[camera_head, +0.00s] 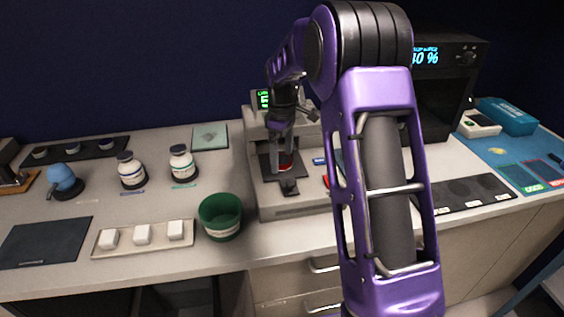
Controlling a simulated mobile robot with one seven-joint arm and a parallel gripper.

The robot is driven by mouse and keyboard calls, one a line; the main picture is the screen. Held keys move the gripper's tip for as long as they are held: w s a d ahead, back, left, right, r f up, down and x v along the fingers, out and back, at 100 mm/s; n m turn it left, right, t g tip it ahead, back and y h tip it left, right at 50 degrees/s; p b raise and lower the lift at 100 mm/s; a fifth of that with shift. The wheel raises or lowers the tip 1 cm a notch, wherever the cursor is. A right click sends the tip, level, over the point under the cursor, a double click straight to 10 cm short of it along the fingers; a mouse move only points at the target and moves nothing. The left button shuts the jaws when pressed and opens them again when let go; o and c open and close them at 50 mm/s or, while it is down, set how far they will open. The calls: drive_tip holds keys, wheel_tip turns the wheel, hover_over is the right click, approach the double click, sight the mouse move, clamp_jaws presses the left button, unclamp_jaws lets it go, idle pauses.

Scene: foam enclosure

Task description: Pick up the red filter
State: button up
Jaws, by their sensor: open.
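A small red round thing, which looks like the red filter (286,168), sits on the dark plate of the grey machine (300,205) at the middle of the counter. My gripper (285,155) points down directly over it, with its fingers at or just above the red thing. The fingers are open, but they are small and dark here, and I cannot tell whether they touch it. The gripper and wrist hide part of the red thing and the machine's front.
A green cup (221,232) stands left of the machine, beside a tray (125,250) with white cubes. Two white bottles (132,178) stand behind. A black box with a display (455,75) is at the right. My purple arm hides part of the counter.

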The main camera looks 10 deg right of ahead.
sight(282, 159)
drive_tip(key=c, duration=1.5)
wheel_tip(282, 159, up, 10)
drive_tip(key=shift+p, duration=0.35)
drive_tip(key=shift+c, duration=0.2)
